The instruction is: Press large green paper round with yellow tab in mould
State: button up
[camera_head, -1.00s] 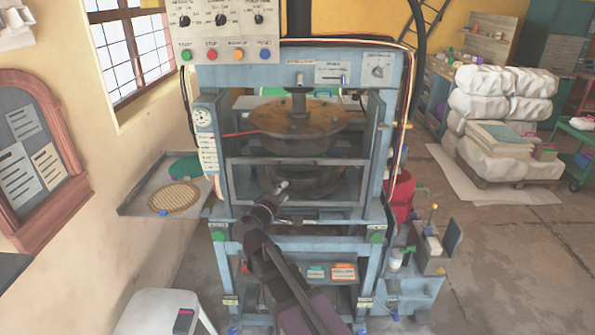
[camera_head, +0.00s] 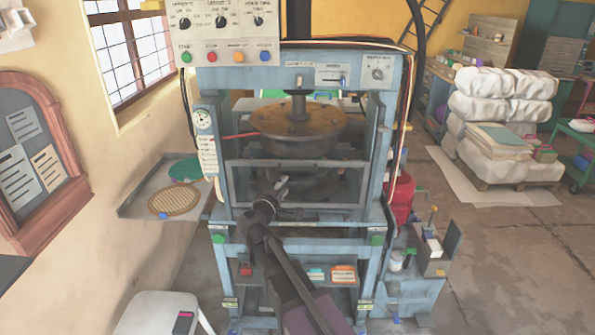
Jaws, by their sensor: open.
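A green round (camera_head: 184,168) lies at the back of the grey side tray (camera_head: 137,196) left of the press; I cannot make out a yellow tab. A tan woven round (camera_head: 174,200) with a blue tab lies in front of it. The press mould (camera_head: 300,127), a brown-topped round block on a column, stands in the blue frame, above a dark lower part (camera_head: 318,183). A grey barred guard (camera_head: 296,165) crosses the front of the mould space. My gripper (camera_head: 275,185) is open at the guard, in front of the lower part, and seems empty; its fingertips are small and partly unclear.
The control panel (camera_head: 222,30) with knobs and coloured buttons hangs at the upper left. A white stool (camera_head: 155,312) stands at the lower left. A side unit (camera_head: 418,265) and a red bin (camera_head: 401,197) stand right of the press.

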aim_at(296, 171)
jog(key=x, duration=1)
jog(key=shift+w, duration=0.2)
grip_shut()
